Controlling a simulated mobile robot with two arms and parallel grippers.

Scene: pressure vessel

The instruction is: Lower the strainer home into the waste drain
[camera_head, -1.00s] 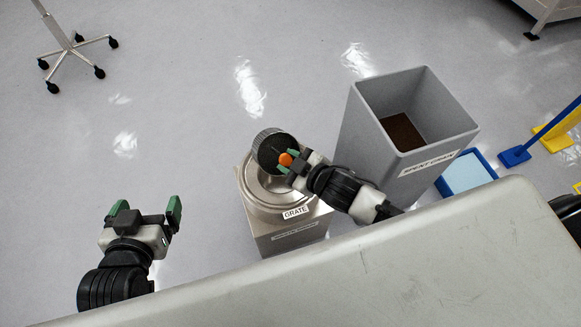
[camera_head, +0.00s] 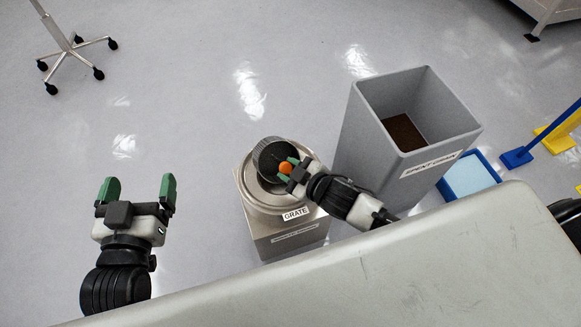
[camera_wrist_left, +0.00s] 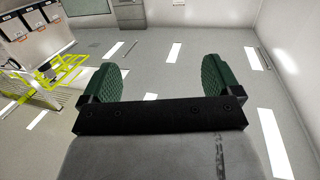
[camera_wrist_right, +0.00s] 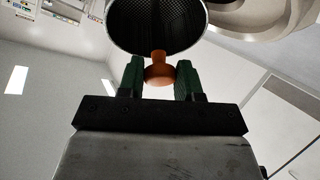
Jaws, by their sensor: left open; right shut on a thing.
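The strainer (camera_head: 272,160) is a dark mesh cup with an orange knob (camera_head: 286,167). My right gripper (camera_head: 290,170) is shut on the knob. In the right wrist view the strainer (camera_wrist_right: 157,22) shows its mesh inside and the knob (camera_wrist_right: 158,70) between the fingers. The strainer is tilted and over the round top of the steel waste drain (camera_head: 267,200), labelled GRATE. The drain opening is mostly hidden under the strainer, so I cannot tell whether the strainer is inside it. My left gripper (camera_head: 138,192) is open and empty, left of the drain.
A tall grey open bin (camera_head: 440,110) with a brown bottom stands right of the drain. A blue tray (camera_head: 468,177) and a blue and yellow item (camera_head: 515,157) lie beyond it. A pale bench surface (camera_head: 400,260) crosses the front. The floor left of the drain is clear.

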